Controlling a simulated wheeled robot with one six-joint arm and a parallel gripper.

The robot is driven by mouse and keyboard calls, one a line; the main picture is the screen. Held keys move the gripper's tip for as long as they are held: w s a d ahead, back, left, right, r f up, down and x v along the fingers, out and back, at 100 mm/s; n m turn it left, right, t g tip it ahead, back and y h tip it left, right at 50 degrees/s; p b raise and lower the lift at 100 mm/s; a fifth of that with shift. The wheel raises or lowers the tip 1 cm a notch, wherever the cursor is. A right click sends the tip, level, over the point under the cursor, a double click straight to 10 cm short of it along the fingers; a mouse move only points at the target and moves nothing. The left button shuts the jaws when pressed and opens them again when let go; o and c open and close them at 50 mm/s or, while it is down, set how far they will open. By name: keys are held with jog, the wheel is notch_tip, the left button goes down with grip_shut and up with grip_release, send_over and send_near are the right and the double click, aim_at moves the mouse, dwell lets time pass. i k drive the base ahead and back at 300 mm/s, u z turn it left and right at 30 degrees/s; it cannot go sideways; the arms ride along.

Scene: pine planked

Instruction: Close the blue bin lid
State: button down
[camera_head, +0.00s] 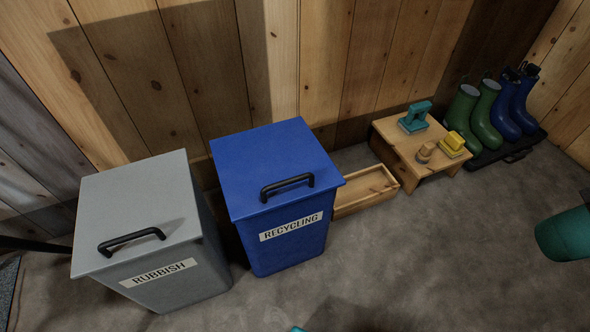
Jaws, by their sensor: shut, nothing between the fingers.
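The blue bin (290,250) stands on the floor left of the middle, with a white RECYCLING label on its front. Its blue lid (262,150) lies flat over the top and looks shut, with no gap that I can see. A black bar handle (287,186) sits on the lid near its front edge. My gripper cannot be made out in this view, and nothing is seen touching the lid.
A grey RUBBISH bin (150,205) with a flat lid stands close on the left. To the right are a low wooden tray (350,205), a small wooden stool (395,145) holding several small items, and green boots (487,118) and blue boots (520,110). Grey floor (430,265) is clear in front.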

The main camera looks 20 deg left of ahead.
aim_at(261, 171)
jog(key=k, duration=0.6)
jog(key=u, duration=0.9)
jog(key=i, duration=0.5)
jog(key=u, duration=0.05)
